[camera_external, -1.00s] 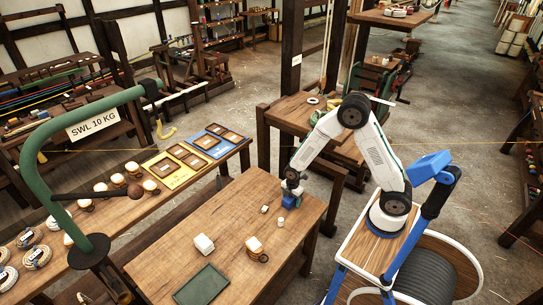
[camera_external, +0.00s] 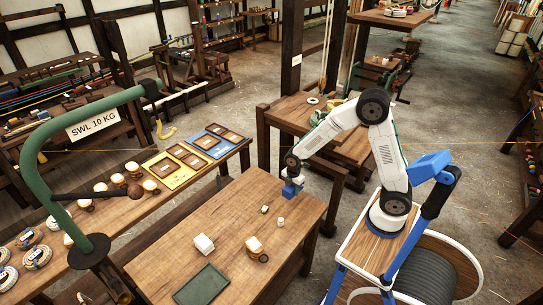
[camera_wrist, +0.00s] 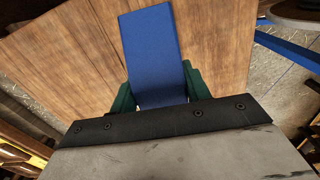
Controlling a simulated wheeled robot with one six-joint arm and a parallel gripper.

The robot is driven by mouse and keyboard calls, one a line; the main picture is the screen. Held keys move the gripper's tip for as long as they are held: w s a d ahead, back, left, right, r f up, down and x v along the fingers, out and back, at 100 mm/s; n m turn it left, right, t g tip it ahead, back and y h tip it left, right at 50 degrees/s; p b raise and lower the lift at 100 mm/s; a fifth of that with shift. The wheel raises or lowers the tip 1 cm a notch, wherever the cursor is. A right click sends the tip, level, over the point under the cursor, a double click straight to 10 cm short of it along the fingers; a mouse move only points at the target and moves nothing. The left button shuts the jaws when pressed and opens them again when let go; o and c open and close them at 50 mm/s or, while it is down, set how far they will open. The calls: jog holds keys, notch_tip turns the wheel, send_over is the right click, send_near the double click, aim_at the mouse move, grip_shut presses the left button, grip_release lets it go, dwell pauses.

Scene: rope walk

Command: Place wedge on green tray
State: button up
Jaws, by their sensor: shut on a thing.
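My gripper (camera_external: 290,180) is shut on a blue wedge (camera_external: 289,190), over the far right part of the wooden table. In the wrist view the wedge (camera_wrist: 150,50) shows as a long blue face between the two green fingers of my gripper (camera_wrist: 160,90). The wedge appears to be a little above the tabletop. The green tray (camera_external: 202,286) is a flat dark green square at the near left end of the table, well apart from the wedge. The tray shows no object on it.
Two small pale pieces, one (camera_external: 265,209) and another (camera_external: 280,222), lie nearer my gripper. A green hooked post (camera_external: 30,160) rises at the left.

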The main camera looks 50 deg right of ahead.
aim_at(292, 186)
jog(key=shift+r, duration=1.5)
notch_tip(292, 186, up, 4)
jog(key=shift+r, duration=0.1)
jog(key=s+a+n, duration=0.1)
jog(key=a+n, duration=0.8)
jog(key=a, duration=1.4)
jog(key=s+a+n, duration=0.5)
jog(key=s+a, duration=0.2)
jog(key=a, duration=0.4)
jog(key=s+a+n, duration=0.5)
jog(key=s+a, duration=0.1)
jog(key=a, duration=0.4)
notch_tip(292, 186, down, 8)
jog(key=w+a, duration=0.3)
jog(key=w, duration=0.1)
jog(key=w+a, duration=0.3)
jog(key=a, duration=0.1)
jog(key=w+a+f, duration=0.1)
jog(key=w+a, duration=0.2)
jog(key=w, duration=0.1)
jog(key=shift+w+a+f, duration=0.1)
jog(key=shift+w+a, duration=0.2)
jog(key=shift+a, duration=0.1)
jog(key=shift+w+a+f, duration=0.15)
jog(key=shift+w, duration=0.05)
jog(key=shift+f, duration=1.6)
jog(key=shift+f, duration=0.1)
